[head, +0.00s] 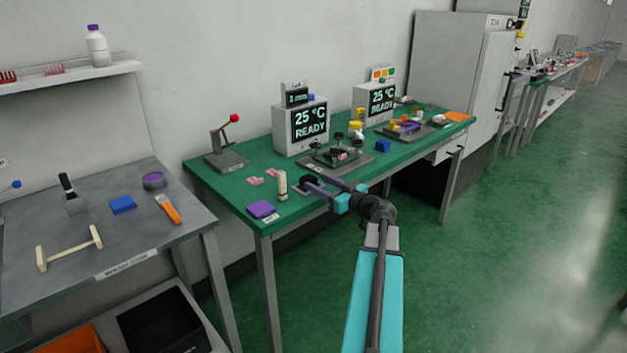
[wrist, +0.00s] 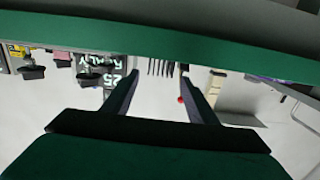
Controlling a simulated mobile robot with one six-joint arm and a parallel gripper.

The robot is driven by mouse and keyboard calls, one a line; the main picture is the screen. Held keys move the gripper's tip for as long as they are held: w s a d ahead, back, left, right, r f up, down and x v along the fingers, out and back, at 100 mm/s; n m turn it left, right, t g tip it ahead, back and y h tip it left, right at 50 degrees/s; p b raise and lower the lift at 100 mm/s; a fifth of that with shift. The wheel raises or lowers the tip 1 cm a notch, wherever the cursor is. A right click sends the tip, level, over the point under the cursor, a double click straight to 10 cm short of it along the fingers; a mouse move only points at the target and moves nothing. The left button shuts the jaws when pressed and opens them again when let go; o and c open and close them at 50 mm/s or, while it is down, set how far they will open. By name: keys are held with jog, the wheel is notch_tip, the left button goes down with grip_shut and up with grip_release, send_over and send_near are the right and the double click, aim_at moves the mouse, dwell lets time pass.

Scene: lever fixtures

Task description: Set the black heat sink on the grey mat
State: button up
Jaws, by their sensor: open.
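The black heat sink (wrist: 161,67) shows in the wrist view as a row of dark upright fins, inverted in that picture. My gripper (wrist: 160,77) is open, with one finger on each side of the fins and a gap to each. In the head view my gripper (head: 317,186) is low over the front edge of the green table, and its fingers largely hide the heat sink. A small dark grey patch lies at the fingertips there; I cannot tell whether it is the grey mat.
A cream post (head: 282,186) and a purple pad (head: 262,209) are left of my gripper. A dark fixture plate with black knobs (head: 337,156) stands behind it. A red-knobbed lever (head: 228,150) is at the far left. A blue block (head: 383,146) lies to the right.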

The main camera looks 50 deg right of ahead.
jog(key=s, duration=0.6)
jog(key=shift+a+r+p, duration=0.15)
jog(key=shift+a+p, duration=0.05)
jog(key=shift+p, duration=0.1)
jog(key=shift+s, duration=0.1)
dwell(0.4)
